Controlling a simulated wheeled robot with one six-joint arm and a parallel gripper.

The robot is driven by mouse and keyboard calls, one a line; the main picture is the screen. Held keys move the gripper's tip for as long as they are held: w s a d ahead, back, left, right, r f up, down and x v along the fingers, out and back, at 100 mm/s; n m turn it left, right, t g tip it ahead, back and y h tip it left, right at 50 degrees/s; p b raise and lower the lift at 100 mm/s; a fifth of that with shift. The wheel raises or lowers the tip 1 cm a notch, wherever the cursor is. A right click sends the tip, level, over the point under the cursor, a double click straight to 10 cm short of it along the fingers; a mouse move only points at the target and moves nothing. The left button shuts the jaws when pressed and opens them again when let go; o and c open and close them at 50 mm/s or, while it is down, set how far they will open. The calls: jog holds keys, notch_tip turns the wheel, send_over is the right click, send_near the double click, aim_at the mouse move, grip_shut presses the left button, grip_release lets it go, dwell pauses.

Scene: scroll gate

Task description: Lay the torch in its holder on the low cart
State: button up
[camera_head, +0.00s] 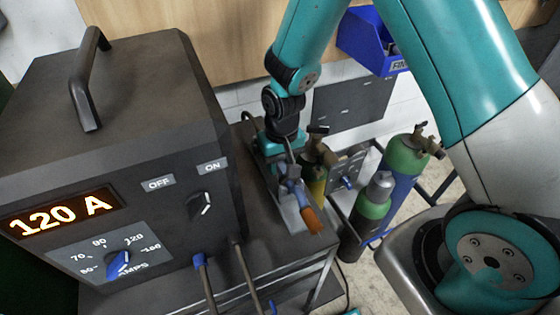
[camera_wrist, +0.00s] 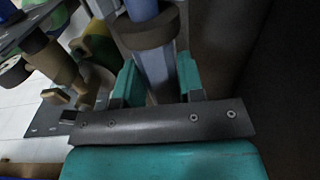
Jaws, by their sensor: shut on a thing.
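The torch (camera_head: 292,190) has a blue body and an orange-brown tip that points toward the camera's lower right. My gripper (camera_head: 283,162) is shut on it from above; in the wrist view the teal fingers (camera_wrist: 157,82) stand on both sides of the blue torch body (camera_wrist: 154,62), with a dark collar beyond them. The torch is over the dark top of the low cart (camera_head: 285,252). A grey holder (camera_head: 285,212) shows beneath and beside the torch. Whether the torch touches the holder is hidden by my gripper and the torch itself.
A large dark welding machine (camera_head: 120,150) with a 120 A display stands close on the left. Green-topped gas cylinders (camera_head: 376,203) stand right of the cart. A blue bin (camera_head: 368,38) is on the wall behind. Two cables (camera_head: 203,280) run down the machine's front.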

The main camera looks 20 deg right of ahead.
jog(key=shift+f, duration=0.2)
jog(key=o, duration=1.2)
jog(key=shift+c, duration=0.2)
notch_tip(320, 180, up, 18)
jog(key=b, duration=0.3)
jog(key=shift+d+f, duration=0.25)
jog(key=shift+d, duration=0.1)
